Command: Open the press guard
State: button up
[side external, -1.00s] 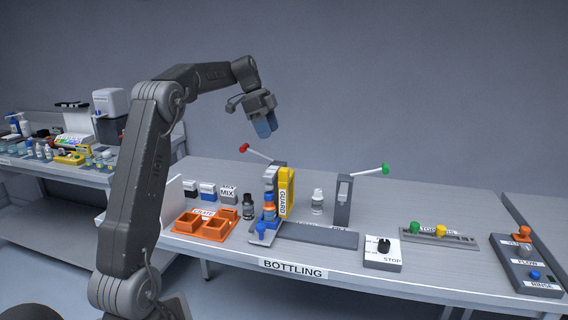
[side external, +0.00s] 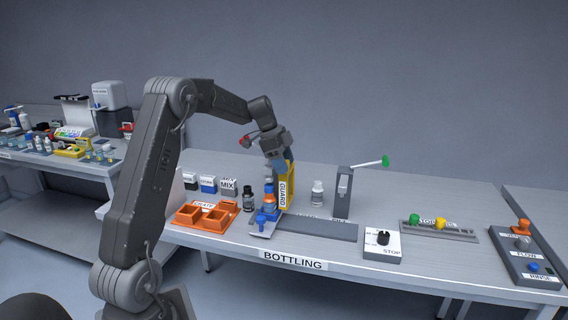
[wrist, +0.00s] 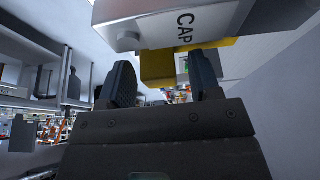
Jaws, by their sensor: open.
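The yellow press guard (side external: 287,192), marked GUARD, stands upright at the side of the press in the side external view. Its top is partly hidden by my gripper (side external: 281,165), which points down right at its upper end. In the wrist view my open gripper (wrist: 161,75) has its two dark fingers spread, with a yellow piece (wrist: 157,66) showing between and beyond them. I cannot tell whether the fingers touch it.
A red-knobbed lever (side external: 243,141) shows beside my wrist. A white-capped bottle (side external: 317,194) and a grey post (side external: 343,195) with a green-knobbed lever stand to the right. An orange crate (side external: 217,230) and a dark bottle (side external: 249,199) are left.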

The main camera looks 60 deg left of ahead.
jog(key=shift+f, duration=0.1)
grip_shut()
dwell(0.5)
